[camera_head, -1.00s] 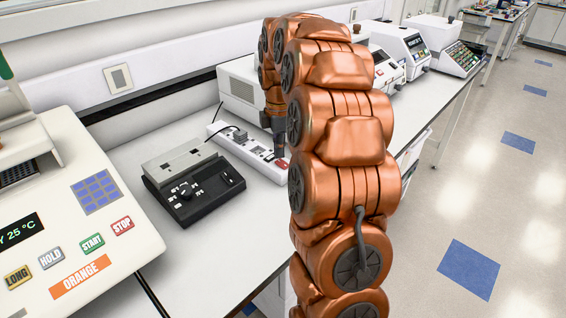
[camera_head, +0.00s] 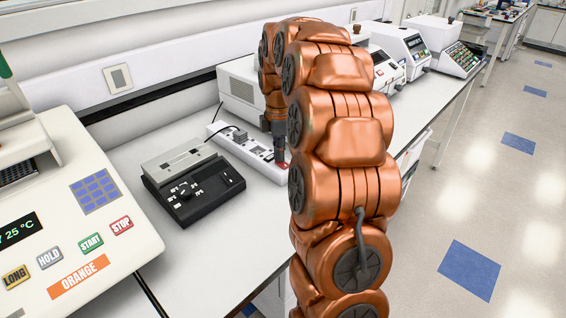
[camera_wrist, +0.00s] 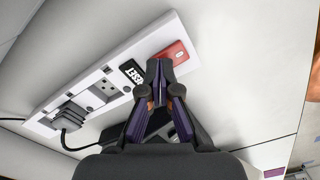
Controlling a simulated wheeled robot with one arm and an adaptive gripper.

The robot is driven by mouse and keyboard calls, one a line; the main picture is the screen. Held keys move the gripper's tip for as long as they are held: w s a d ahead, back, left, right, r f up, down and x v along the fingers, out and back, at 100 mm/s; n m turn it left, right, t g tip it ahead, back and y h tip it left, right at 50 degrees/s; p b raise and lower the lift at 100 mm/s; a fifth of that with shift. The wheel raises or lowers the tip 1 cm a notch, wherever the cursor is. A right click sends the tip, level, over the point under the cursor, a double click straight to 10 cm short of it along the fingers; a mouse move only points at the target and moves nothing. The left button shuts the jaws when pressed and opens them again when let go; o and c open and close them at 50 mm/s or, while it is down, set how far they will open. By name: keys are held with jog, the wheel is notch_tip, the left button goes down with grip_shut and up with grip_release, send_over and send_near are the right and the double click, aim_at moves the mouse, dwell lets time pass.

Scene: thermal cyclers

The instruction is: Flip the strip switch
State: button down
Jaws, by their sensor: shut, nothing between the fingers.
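The white power strip (camera_head: 259,155) lies on the bench beside the black device, and a black plug sits in one of its outlets. It runs diagonally across the wrist view (camera_wrist: 87,87). The red switch (camera_head: 284,165) shows only partly in the head view. My gripper (camera_wrist: 158,64) is shut and empty, with its fingertips at the switch's lower left edge in the wrist view. I cannot tell whether they touch it. In the head view my gripper (camera_head: 280,158) points down at the switch end.
A black and grey device (camera_head: 195,185) stands left of the strip. A cream thermal cycler (camera_head: 80,215) is at the front left. A white box (camera_head: 238,92) and other machines (camera_head: 400,48) stand farther along the bench (camera_head: 215,245). The front of the bench is clear.

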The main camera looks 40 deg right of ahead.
jog(key=shift+f, duration=0.35)
jog(key=shift+r, duration=0.15)
jog(key=shift+r+p, duration=1.05)
jog(key=shift+r, duration=2.4)
jog(key=shift+s+a, duration=0.1)
jog(key=shift+a, duration=0.2)
jog(key=s+a+m+g, duration=0.1)
jog(key=s+a+m, duration=0.5)
jog(key=s+a, duration=0.95)
jog(key=s+a+f+m, duration=0.3)
jog(key=s+a, duration=0.1)
jog(key=s, duration=0.4)
jog(key=s+a+f+m, duration=0.2)
jog(key=s+a+m, duration=0.2)
jog(key=s, duration=0.3)
jog(key=shift+s+f+m+g, duration=0.3)
jog(key=shift+s+f+g, duration=0.05)
jog(key=shift+f+g, duration=0.05)
